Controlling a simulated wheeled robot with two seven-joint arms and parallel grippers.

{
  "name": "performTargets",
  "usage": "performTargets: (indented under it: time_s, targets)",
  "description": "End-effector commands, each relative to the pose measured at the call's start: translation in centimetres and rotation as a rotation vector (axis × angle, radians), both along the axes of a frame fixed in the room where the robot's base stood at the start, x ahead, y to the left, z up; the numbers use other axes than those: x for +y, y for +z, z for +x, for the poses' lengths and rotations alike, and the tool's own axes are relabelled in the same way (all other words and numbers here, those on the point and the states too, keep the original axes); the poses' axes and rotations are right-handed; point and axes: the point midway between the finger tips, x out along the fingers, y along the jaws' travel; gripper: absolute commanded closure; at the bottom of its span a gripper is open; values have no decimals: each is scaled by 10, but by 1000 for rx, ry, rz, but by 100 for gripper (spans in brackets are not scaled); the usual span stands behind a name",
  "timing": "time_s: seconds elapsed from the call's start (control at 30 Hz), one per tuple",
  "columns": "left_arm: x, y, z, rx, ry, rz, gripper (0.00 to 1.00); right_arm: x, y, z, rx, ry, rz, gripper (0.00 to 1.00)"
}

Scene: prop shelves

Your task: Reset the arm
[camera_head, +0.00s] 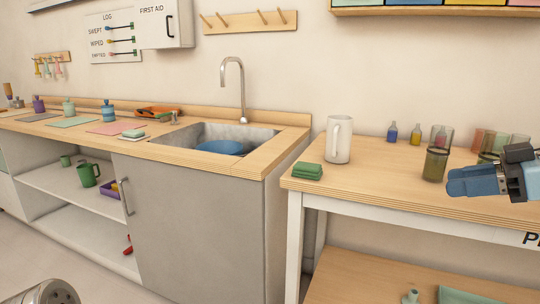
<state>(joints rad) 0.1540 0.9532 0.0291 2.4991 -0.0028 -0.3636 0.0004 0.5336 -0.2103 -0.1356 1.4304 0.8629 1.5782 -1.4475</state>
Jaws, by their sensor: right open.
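My right gripper (456,182) comes in from the right edge, over the right-hand table (390,207). Its blue fingers point left and are apart, with nothing seen between them. A brownish-green glass (435,165) stands just behind and left of the fingertips; whether they touch it is hard to tell. My left gripper does not show.
A white pitcher (339,139) and folded green cloths (307,171) are at the table's left. Small bottles (415,134) and glasses (490,146) stand at the back. A sink (190,137) with a blue bowl (219,147) is set in the left counter.

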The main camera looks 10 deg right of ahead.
Motion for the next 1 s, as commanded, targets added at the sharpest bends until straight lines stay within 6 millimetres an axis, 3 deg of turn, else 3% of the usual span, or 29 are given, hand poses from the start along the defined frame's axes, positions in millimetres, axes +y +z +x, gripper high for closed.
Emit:
performTargets:
  time_s: [0.37,0.57,0.67,0.77,0.8,0.9,1.0]
  targets:
    - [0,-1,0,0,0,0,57,-4,-67,49,184,-90,79,57]
    - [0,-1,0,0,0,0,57,2,-139,88,365,-178,129,57]
    - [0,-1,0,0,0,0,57,11,-191,108,486,-237,146,57]
    - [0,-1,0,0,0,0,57,28,-263,126,639,-312,152,57]
    - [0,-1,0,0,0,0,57,38,-297,130,708,-347,147,57]
    - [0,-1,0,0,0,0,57,69,-381,131,865,-432,114,57]
    - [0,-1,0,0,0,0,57,105,-461,116,992,-506,59,57]
